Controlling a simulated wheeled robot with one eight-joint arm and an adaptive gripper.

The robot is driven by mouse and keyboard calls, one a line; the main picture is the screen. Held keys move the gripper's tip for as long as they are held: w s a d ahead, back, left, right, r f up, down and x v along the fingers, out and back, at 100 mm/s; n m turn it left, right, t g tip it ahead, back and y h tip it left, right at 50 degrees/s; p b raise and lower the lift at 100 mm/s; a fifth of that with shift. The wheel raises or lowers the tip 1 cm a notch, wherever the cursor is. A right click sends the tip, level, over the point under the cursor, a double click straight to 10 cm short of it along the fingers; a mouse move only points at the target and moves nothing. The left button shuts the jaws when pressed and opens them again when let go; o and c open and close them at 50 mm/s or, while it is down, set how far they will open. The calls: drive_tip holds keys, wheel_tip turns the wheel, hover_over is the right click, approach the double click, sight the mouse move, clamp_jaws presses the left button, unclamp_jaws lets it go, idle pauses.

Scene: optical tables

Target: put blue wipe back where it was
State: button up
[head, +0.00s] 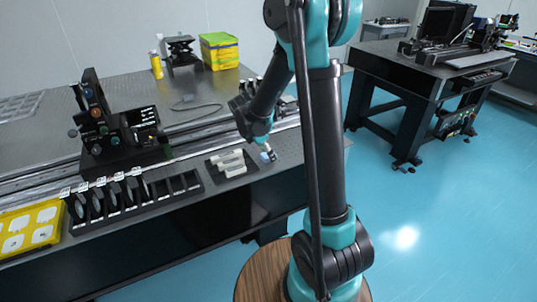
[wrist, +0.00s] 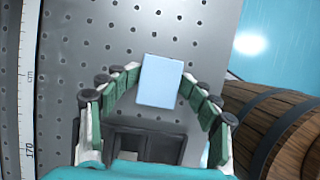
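The blue wipe (wrist: 161,80) is a small pale blue block between the fingertips of my gripper (wrist: 160,78) in the wrist view. The green finger pads close in on its two sides, and it looks held. In the head view the wipe (head: 268,156) shows at the fingertips, low over the front right part of the optical table, beside a small dark tray (head: 212,163) with several whitish pieces. I cannot tell whether the wipe touches the table. In the wrist view the dark tray (wrist: 148,128) shows below the wipe, partly hidden by my gripper.
A black slotted holder (head: 152,203) with several round optics and a yellow box (head: 60,232) lie left along the table's front edge. An optical mount (head: 100,125) stands behind. A wooden barrel (wrist: 265,115) stands beside the table. Perforated tabletop (wrist: 90,40) around the wipe is bare.

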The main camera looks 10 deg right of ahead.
drive_tip(key=shift+r, duration=0.1)
drive_tip(key=shift+r, duration=0.25)
drive_tip(key=v, duration=1.2)
drive_tip(key=s+d+f+m+t+y, duration=0.1)
drive_tip(key=s+d+f+m, duration=0.2)
drive_tip(key=s+m, duration=0.3)
drive_tip(key=s+d+f+m+t+y, duration=0.1)
drive_tip(key=s+d+f+m, duration=0.1)
drive_tip(key=s+f+m, duration=0.2)
drive_tip(key=s+d+f+m+y, duration=0.2)
drive_tip(key=s+d+f+m, duration=0.1)
drive_tip(key=s+m, duration=0.7)
drive_tip(key=shift+s+d+f+m+t, duration=0.2)
drive_tip(key=shift+d+f+m+t, duration=0.2)
drive_tip(key=shift+f+m, duration=0.3)
drive_tip(key=shift+r, duration=0.15)
